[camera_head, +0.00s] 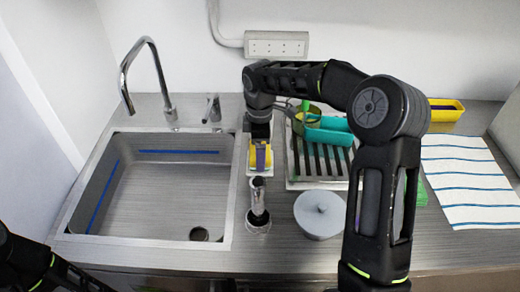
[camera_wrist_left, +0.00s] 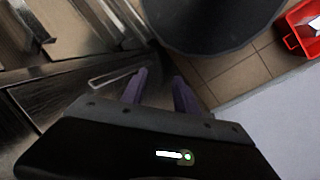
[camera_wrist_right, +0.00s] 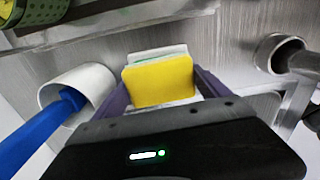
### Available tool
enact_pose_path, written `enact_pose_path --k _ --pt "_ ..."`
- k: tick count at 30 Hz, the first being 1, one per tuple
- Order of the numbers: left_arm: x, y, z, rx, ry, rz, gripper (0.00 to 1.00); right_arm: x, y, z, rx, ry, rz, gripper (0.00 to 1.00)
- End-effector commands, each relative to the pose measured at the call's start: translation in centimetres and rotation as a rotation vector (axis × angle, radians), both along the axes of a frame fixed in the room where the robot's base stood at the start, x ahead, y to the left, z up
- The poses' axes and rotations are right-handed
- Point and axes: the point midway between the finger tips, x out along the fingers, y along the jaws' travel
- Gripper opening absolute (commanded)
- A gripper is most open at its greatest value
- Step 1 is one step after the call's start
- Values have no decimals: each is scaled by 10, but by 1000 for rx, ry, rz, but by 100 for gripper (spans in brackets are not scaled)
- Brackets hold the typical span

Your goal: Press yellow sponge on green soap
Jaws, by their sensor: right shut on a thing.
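My right gripper (camera_head: 262,152) points down between the sink and the dish rack, shut on the yellow sponge (camera_head: 259,159). In the right wrist view the sponge (camera_wrist_right: 160,82) sits upright between the two purple fingers. A pale dish (camera_wrist_right: 158,50) with a thin green strip, perhaps the green soap (camera_wrist_right: 165,57), shows just behind the sponge's top edge. The sponge hides most of it, and I cannot tell whether they touch. My left gripper (camera_wrist_left: 160,92) is open and empty in the left wrist view, low beside the cabinet front and above the floor.
The sink (camera_head: 155,190) and tap (camera_head: 150,75) lie left. A striped towel (camera_head: 470,180) lies right. A white cup (camera_wrist_right: 85,82) holds a blue-handled tool.

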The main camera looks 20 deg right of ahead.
Motion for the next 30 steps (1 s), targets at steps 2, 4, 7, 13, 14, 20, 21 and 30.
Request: enact_pose_path --k 2,4,7,13,14,20,21,30 --pt "0 0 0 0 0 0 36 -1 0 -2 1 4 0 53" --pt "0 0 0 0 0 0 36 -1 0 -2 1 4 0 53" --pt "0 0 0 0 0 0 36 -1 0 -2 1 5 0 53" --pt "0 0 7 0 0 0 36 -1 0 7 1 4 1 53" --pt "0 0 9 0 0 0 36 -1 0 10 1 4 1 53" --pt "0 0 23 0 0 0 36 0 0 29 1 2 0 53" --pt "0 0 25 0 0 0 36 0 0 32 0 1 0 53" --pt "0 0 39 0 0 0 36 0 0 57 -1 0 -1 53"
